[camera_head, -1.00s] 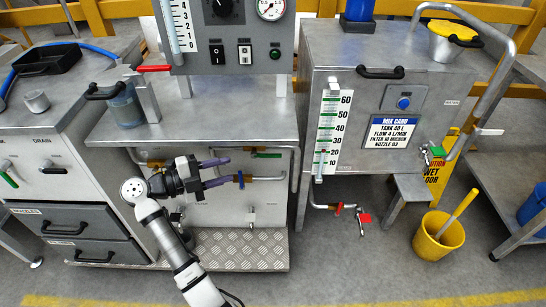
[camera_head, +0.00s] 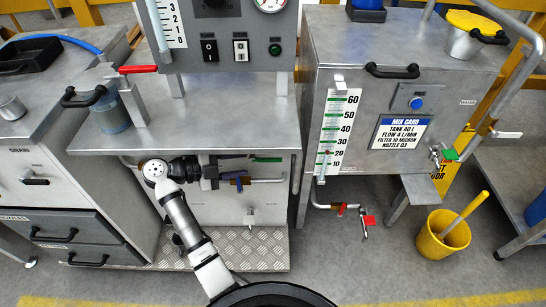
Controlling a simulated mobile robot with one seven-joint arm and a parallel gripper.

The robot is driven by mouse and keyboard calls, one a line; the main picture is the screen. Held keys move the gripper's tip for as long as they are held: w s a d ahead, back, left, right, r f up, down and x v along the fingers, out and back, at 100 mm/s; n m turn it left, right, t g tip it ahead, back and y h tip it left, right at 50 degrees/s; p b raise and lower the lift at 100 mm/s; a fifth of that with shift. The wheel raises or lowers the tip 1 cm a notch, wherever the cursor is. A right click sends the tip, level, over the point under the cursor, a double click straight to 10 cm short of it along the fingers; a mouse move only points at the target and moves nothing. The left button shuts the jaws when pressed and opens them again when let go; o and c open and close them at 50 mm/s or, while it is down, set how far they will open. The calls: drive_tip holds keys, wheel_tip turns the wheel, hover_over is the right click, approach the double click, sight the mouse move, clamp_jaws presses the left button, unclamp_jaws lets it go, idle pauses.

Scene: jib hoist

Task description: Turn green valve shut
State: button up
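A green lever handle (camera_head: 266,159) lies roughly level on the upper pipe under the middle bench. A second green handle (camera_head: 450,154) is on a tap at the lower right of the grey tank (camera_head: 330,75). My gripper (camera_head: 226,171) is under the middle bench, pointing right, left of the first green handle and apart from it. Its fingers look spread and empty, though they are small and partly hidden by the hand. A brass valve with a blue handle (camera_head: 239,184) is on the pipe just right of the fingers.
The bench top (camera_head: 235,105) overhangs my gripper. A red-handled tap (camera_head: 368,221) hangs below the tank. A yellow bucket (camera_head: 440,240) stands at right. Open floor (camera_head: 360,275) lies in front.

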sight(266, 161)
drive_tip(key=x, duration=1)
drive_tip(key=shift+w+d+f+p, duration=0.15)
drive_tip(key=shift+d+p, duration=0.15)
clamp_jaws()
